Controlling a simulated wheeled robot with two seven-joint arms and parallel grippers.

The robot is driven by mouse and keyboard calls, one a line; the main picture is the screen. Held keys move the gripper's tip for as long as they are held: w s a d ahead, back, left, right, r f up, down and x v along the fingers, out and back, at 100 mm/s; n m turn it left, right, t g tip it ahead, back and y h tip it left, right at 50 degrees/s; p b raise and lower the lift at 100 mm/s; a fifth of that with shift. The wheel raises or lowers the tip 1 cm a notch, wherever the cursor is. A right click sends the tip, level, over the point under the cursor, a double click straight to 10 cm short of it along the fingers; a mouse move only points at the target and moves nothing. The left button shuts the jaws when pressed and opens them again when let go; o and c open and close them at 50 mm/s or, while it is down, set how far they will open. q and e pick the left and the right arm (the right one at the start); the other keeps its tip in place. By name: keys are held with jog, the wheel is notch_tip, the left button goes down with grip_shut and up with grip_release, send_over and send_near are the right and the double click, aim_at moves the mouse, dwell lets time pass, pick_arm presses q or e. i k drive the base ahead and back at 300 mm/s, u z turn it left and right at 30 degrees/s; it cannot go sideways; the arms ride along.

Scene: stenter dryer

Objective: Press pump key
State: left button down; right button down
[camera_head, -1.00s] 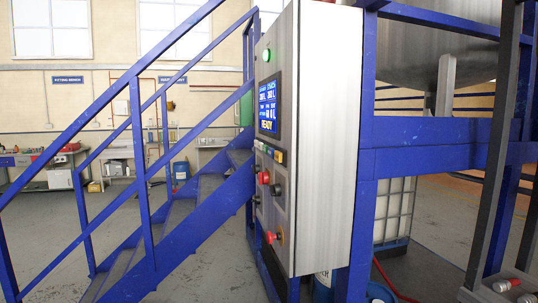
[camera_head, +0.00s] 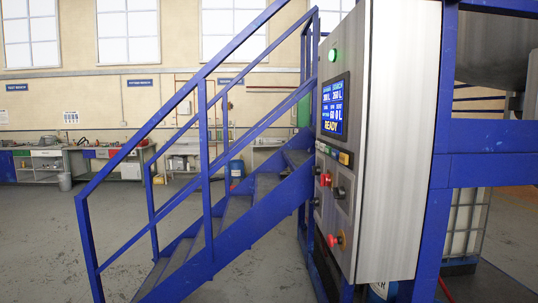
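A steel control cabinet (camera_head: 398,140) stands right of centre. Its left-facing panel carries a blue screen (camera_head: 333,106) reading READY and a green lamp (camera_head: 332,55) above it. Below the screen is a row of small keys (camera_head: 334,152), one of them yellow; their labels are too small to read, so I cannot tell which is the pump key. Lower are a red button (camera_head: 325,179), dark knobs (camera_head: 339,193) and a red knob on a yellow base (camera_head: 336,240). Neither of my grippers is in view.
A blue staircase (camera_head: 215,232) with railings rises to the cabinet's left. A blue frame (camera_head: 487,136) stands at the right, with a white caged tank (camera_head: 463,222) behind it. Workbenches (camera_head: 104,152) line the back wall. The grey floor at left is open.

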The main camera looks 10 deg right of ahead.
aim_at(335, 155)
jog(key=u, duration=0.85)
jog(key=i, duration=3.55)
jog(key=z, duration=2.85)
